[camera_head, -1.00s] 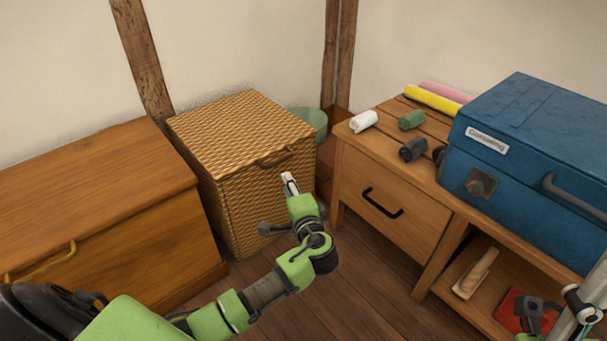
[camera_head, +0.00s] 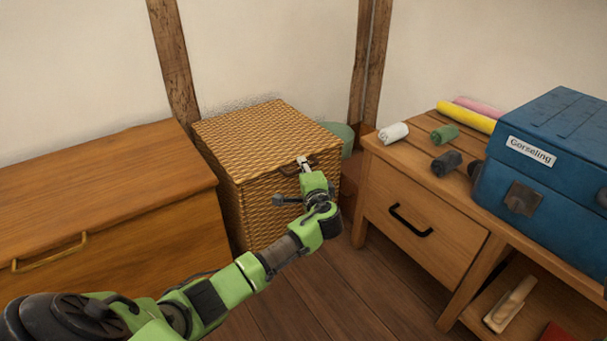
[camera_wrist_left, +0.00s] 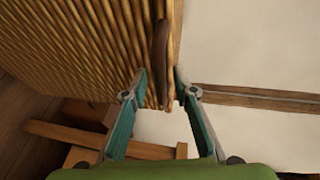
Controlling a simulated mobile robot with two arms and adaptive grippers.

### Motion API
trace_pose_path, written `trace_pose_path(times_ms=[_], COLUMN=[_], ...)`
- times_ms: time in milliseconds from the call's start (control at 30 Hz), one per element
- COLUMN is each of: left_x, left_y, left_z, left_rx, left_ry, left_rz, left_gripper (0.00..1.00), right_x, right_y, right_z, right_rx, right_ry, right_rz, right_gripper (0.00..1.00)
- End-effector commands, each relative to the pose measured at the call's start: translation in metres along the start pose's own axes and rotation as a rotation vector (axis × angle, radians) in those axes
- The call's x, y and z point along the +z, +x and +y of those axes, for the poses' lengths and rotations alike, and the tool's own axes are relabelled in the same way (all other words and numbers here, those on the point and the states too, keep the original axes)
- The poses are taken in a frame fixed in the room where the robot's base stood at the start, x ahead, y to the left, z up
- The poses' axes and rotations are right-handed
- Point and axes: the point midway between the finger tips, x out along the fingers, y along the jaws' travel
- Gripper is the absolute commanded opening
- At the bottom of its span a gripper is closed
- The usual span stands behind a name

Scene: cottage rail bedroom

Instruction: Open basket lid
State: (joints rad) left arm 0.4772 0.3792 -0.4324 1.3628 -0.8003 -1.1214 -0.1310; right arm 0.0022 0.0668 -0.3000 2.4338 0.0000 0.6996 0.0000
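The woven wicker basket (camera_head: 262,212) stands against the wall in the head view. Its lid (camera_head: 265,137) lies flat and closed, with a brown handle (camera_head: 290,168) at the upper front edge. My left gripper (camera_head: 303,163) is at the right part of this handle. In the left wrist view, my left gripper (camera_wrist_left: 160,74) has its two fingers apart, one on each side of the lower end of the dark handle (camera_wrist_left: 161,50); a gap shows, and I cannot tell whether either finger touches it. My right gripper is not in view.
A wooden chest (camera_head: 95,190) stands close on the left. On the right, a wooden cabinet (camera_head: 400,185) carries a blue case (camera_head: 555,165) and several rolls. A green container (camera_head: 346,134) is behind the basket. The floor (camera_head: 330,285) in front is clear.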

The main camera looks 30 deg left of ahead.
Motion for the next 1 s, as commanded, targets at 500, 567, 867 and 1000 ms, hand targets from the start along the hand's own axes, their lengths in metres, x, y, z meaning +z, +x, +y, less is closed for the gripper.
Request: trace_pose_path(times_ms=[500, 567, 867, 1000], left_x=[0.0, 0.0, -0.002, -0.004], left_y=[0.003, 0.002, 0.002, 0.003], left_z=[0.0, 0.0, -0.005, -0.011], left_rx=[0.0, 0.001, 0.007, 0.016], left_ry=[0.0, 0.0, -0.003, -0.008], left_rz=[0.0, 0.0, 0.0, 0.0], left_gripper=[0.0, 0.0, 0.0, 0.0], right_x=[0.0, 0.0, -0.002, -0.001], right_y=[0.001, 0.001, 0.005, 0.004], right_z=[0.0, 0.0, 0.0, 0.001], right_rx=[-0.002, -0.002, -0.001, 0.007], right_ry=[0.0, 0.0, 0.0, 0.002], right_rz=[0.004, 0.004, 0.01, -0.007], right_gripper=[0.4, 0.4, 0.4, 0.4])
